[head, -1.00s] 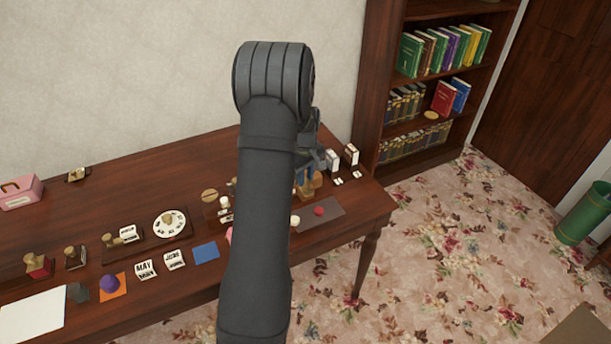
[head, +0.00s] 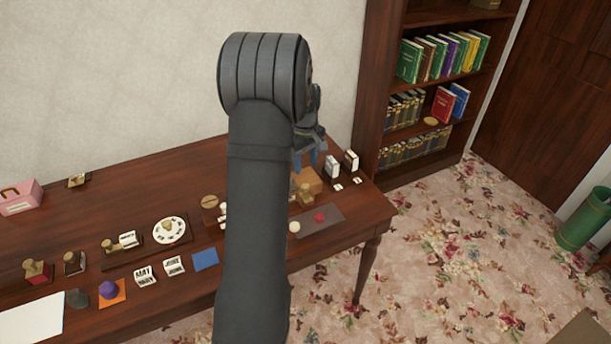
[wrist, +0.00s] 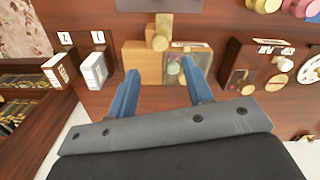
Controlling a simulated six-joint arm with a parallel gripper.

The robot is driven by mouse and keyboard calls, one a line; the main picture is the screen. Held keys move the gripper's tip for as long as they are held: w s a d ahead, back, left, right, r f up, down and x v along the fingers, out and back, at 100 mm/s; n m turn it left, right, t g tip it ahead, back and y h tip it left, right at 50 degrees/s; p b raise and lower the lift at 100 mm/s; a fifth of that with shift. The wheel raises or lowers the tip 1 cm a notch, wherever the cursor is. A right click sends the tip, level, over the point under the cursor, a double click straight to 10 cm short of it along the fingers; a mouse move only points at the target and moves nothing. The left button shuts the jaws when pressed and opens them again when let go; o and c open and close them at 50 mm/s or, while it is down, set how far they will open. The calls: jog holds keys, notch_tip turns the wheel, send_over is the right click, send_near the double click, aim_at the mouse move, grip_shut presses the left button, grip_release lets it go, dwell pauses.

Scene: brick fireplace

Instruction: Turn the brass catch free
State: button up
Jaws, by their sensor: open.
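A brass catch (wrist: 160,36) with a rounded knob stands at the edge of a light wooden box (wrist: 140,58) in the wrist view. In the head view the catch (head: 305,194) is at the near side of the box (head: 313,178), near the table's right end. My gripper (wrist: 158,66) is open, its two blue fingers spread and empty. In the wrist view the fingertips are over the box, below the catch in the picture. In the head view my gripper (head: 305,160) is above and behind the catch, apart from it. A greenish panel on the box is partly behind one finger.
Two white-faced blocks (head: 333,166) stand right of the box. A grey mat (head: 331,214) with a red disc lies in front. A dial (head: 170,230) and stamps stand to the left. My forearm hides the table's middle. The table's right edge is close.

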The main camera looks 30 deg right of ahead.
notch_tip(320, 180, up, 9)
send_over(306, 186)
jog(key=shift+w+r, duration=0.1)
dwell(0.3)
notch_tip(306, 186, down, 18)
jog(key=shift+r, duration=0.2)
dwell(0.4)
jog(key=shift+r, duration=0.1)
